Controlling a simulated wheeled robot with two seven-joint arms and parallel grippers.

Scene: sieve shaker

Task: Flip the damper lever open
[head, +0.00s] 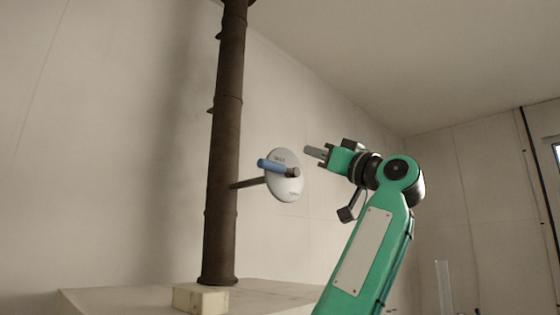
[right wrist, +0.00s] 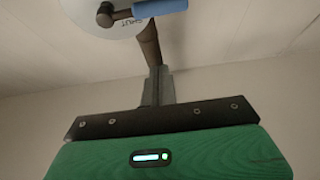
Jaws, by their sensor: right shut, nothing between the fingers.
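The damper lever (head: 275,166) has a blue grip and a dark hub, and sits in front of a round white dial plate (head: 287,187). The grip points left in the head view, toward the dark vertical pipe (head: 226,150). A thin rod joins the plate to the pipe. My left gripper is not in view.
The pipe stands on a pale ledge (head: 120,299) with a cream block (head: 200,298) at its foot. A clear upright tube (head: 444,288) shows at the lower right. Space around the dial looks free.

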